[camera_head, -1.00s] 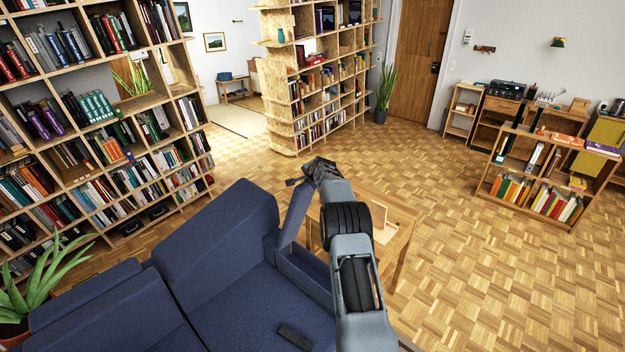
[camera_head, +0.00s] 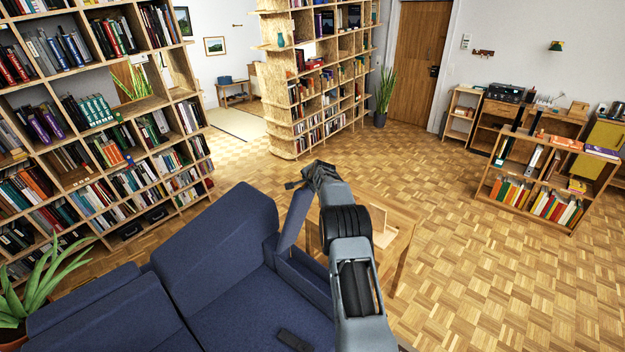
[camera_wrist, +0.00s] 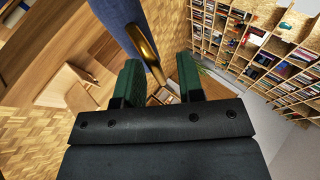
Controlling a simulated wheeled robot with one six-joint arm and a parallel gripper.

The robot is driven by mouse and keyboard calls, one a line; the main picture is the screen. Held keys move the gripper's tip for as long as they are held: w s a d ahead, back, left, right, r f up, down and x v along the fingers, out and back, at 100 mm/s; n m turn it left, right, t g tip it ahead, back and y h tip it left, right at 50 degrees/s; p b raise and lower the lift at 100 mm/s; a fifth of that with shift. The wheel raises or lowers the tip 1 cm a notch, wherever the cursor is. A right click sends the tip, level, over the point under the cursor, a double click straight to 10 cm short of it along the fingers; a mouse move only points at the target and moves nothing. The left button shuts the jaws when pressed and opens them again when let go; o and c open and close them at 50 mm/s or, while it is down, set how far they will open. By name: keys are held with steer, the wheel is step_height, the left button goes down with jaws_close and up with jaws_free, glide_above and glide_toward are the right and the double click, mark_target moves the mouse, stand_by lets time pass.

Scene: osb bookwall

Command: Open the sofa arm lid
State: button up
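The blue sofa (camera_head: 218,262) fills the lower left of the head view. Its arm lid (camera_head: 293,222) stands tilted up over the opened sofa arm (camera_head: 302,272). My gripper (camera_head: 297,183) is at the lid's upper edge, its fingertips partly hidden there. In the wrist view, my gripper (camera_wrist: 159,57) has two green finger pads standing wide apart. A brass-coloured handle (camera_wrist: 142,42) reaches between them with gaps at the sides, so the gripper looks open around it. The blue lid (camera_wrist: 116,18) shows beyond the handle.
A wooden table (camera_head: 401,238) stands just right of the sofa arm, behind my arm. A dark remote (camera_head: 294,340) lies on the seat. A tall bookshelf (camera_head: 85,130) stands at left and a low shelf (camera_head: 555,180) at right. The parquet floor at right is clear.

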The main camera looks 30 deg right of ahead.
steer(key=b+v, duration=0.5)
steer(key=v, duration=0.8)
steer(key=shift+s+r, duration=0.2)
steer(key=shift+r, duration=0.05)
steer(key=shift+a, duration=0.1)
